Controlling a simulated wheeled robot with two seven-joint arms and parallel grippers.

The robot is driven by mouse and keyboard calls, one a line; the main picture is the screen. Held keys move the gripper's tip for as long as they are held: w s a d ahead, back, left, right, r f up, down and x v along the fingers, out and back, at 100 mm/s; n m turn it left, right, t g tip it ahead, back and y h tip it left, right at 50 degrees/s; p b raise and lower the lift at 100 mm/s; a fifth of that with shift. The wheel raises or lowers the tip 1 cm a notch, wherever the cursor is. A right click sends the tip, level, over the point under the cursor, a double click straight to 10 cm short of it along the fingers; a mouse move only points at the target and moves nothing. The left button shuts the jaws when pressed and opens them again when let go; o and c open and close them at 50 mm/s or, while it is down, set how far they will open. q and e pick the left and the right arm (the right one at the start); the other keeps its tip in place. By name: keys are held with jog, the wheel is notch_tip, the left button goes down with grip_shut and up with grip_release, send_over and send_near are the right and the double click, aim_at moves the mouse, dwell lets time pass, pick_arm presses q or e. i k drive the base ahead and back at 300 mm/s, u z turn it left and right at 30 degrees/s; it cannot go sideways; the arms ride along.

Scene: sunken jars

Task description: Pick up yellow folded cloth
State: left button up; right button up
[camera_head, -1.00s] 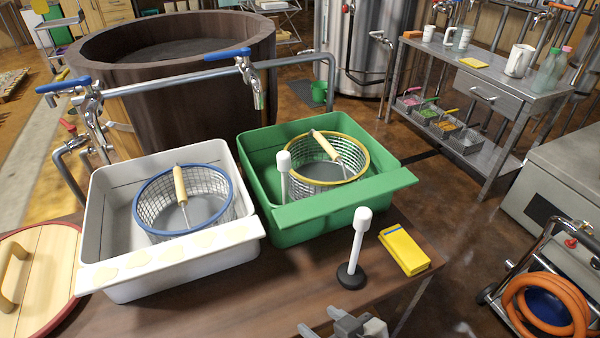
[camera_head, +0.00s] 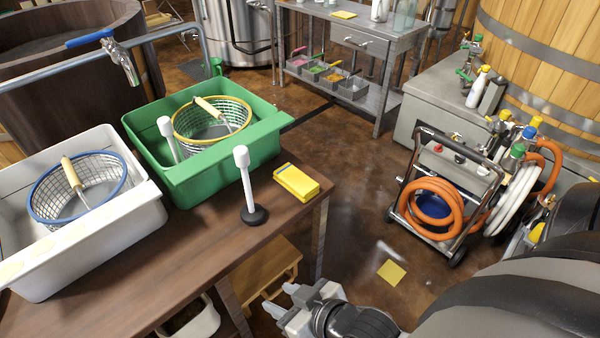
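A flat yellow square, like a folded cloth (camera_head: 391,272), lies on the brown floor right of the table. Another flat yellow piece (camera_head: 344,15) lies on the metal bench at the back. A thicker yellow block with a blue stripe (camera_head: 297,182) lies at the wooden table's right end; I cannot tell whether it is cloth. My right gripper (camera_head: 276,297) is at the bottom centre, its two fingers apart and empty, pointing left. It is left of the floor square and apart from all three yellow things. My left gripper is out of view.
The wooden table (camera_head: 150,275) holds a white tub (camera_head: 110,220), a green tub (camera_head: 215,155) and a white-topped stand (camera_head: 243,180). A wooden stool (camera_head: 262,268) is beneath. A hose cart (camera_head: 440,205) stands right. Floor between table and cart is mostly clear.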

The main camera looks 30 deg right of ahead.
aim_at(295, 181)
jog(key=i, duration=0.3)
jog(key=u, duration=0.05)
jog(key=k, duration=0.9)
jog(key=z, duration=0.8)
jog(key=i, duration=1.2)
jog(key=u, duration=0.4)
